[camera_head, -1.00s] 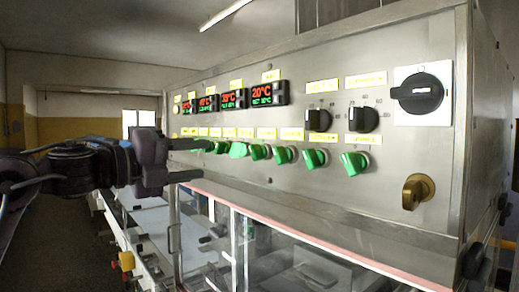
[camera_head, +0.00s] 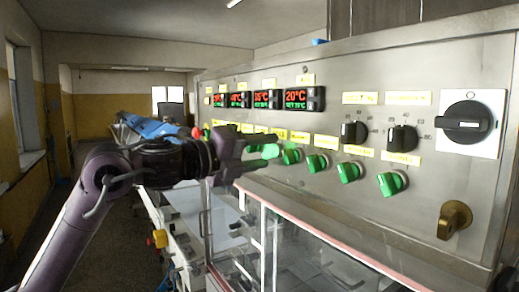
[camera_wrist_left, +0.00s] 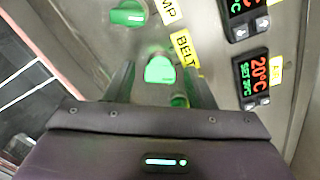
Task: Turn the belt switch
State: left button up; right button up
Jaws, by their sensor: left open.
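The belt switch is a green knob (camera_wrist_left: 160,70) beside a yellow label reading BELT (camera_wrist_left: 184,48) in the left wrist view. My left gripper (camera_head: 268,150) is open, its fingers pointing at the control panel. In the left wrist view the fingers of the left gripper (camera_wrist_left: 160,88) stand on either side of the green knob. I cannot tell whether they touch it. In the head view a green knob (camera_head: 271,151) shows at the fingertips, partly hidden by the gripper. My right gripper is not in view.
More green knobs (camera_head: 348,172) line the steel panel (camera_head: 420,185) to the right. Above are red and green temperature displays (camera_head: 302,98) and black dials (camera_head: 402,138). Clear guards (camera_head: 300,245) lie below.

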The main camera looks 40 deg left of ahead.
pick_arm(q)
jog(key=c, duration=1)
jog(key=shift+f+n, duration=0.1)
jog(key=shift+n, duration=0.9)
jog(key=n, duration=0.4)
jog(key=shift+b, duration=0.3)
jog(key=n, duration=0.6)
